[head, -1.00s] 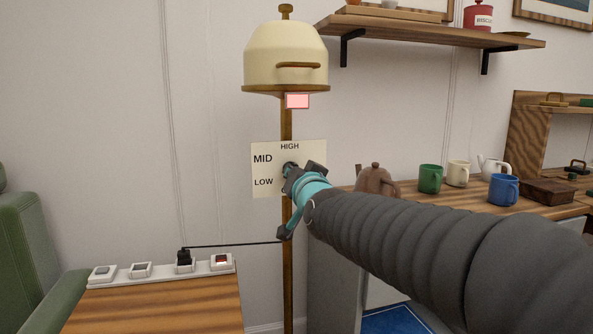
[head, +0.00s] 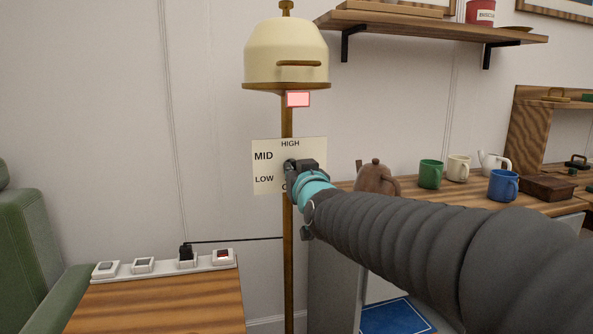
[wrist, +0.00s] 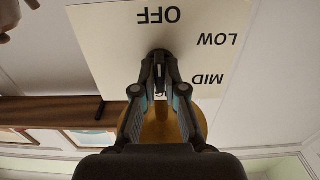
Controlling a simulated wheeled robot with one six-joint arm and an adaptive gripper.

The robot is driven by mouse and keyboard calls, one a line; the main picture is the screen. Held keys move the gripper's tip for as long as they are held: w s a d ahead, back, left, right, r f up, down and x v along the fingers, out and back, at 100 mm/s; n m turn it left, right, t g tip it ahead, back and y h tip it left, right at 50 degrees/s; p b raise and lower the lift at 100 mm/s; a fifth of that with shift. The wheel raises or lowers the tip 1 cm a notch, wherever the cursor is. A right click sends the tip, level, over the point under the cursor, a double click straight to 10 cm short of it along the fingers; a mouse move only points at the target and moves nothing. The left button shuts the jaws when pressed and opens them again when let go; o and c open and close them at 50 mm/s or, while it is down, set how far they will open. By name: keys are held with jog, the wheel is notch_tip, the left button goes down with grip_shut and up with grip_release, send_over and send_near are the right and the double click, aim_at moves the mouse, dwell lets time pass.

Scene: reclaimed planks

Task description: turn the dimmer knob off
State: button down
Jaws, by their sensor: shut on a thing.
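The dimmer panel (head: 266,150) is a cream plate on the brass lamp pole, marked HIGH, MID and LOW in the head view. Its lower right part is behind my gripper. In the wrist view the panel (wrist: 110,50) appears upside down, with OFF, LOW and MID readable. The dark round knob (wrist: 160,55) sits on the panel below OFF in that picture. My gripper (wrist: 160,82) is shut on the knob, its fingers close together. It also shows in the head view (head: 293,168), hiding most of the knob. Which mark the knob points to cannot be told.
A cream lamp shade (head: 286,55) with a pink square (head: 298,99) beneath it is above. A power strip (head: 165,265) lies on a wooden top at left. Mugs (head: 431,174) and a brown teapot (head: 375,177) stand on the right counter.

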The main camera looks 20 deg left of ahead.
jog(key=shift+r, duration=0.1)
jog(key=c, duration=1.2)
grip_release()
jog(key=shift+a, duration=0.1)
jog(key=shift+c, duration=0.2)
jog(key=shift+s, duration=0.1)
jog(key=v, duration=1.2)
